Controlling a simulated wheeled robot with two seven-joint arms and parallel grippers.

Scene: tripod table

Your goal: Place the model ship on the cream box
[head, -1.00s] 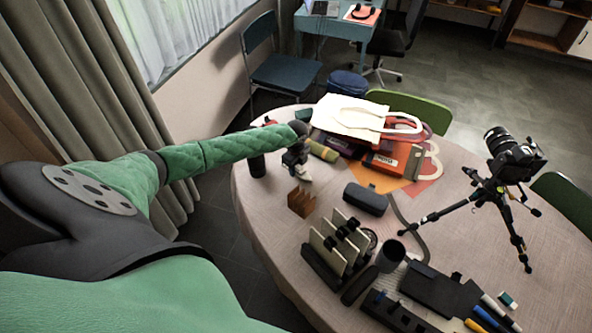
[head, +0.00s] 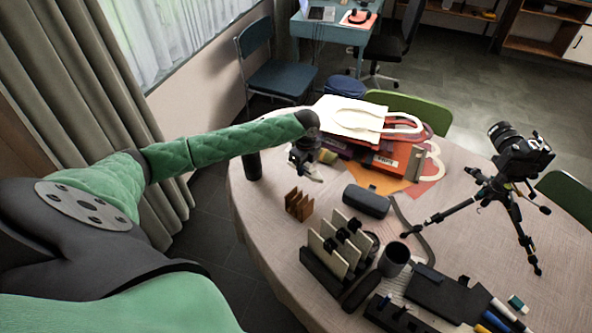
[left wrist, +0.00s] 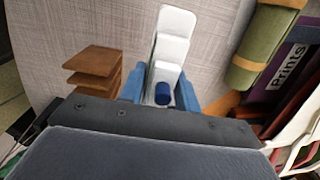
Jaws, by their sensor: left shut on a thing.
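The model ship (left wrist: 170,50) is white and stepped, with a dark blue funnel, in the left wrist view. My left gripper (left wrist: 162,92) is shut on it, with a blue finger on either side. In the head view my left gripper (head: 303,161) is over the far left part of the table. Only a small pale piece of the ship (head: 316,174) shows below it there. Whether the ship touches the table is hard to tell. I cannot make out a cream box in either view. My right gripper is not in view.
A brown slotted holder (head: 299,204) stands near the gripper. A grey case (head: 367,201), card rack (head: 325,268), mug (head: 394,259) and tripod camera (head: 518,158) are to the right.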

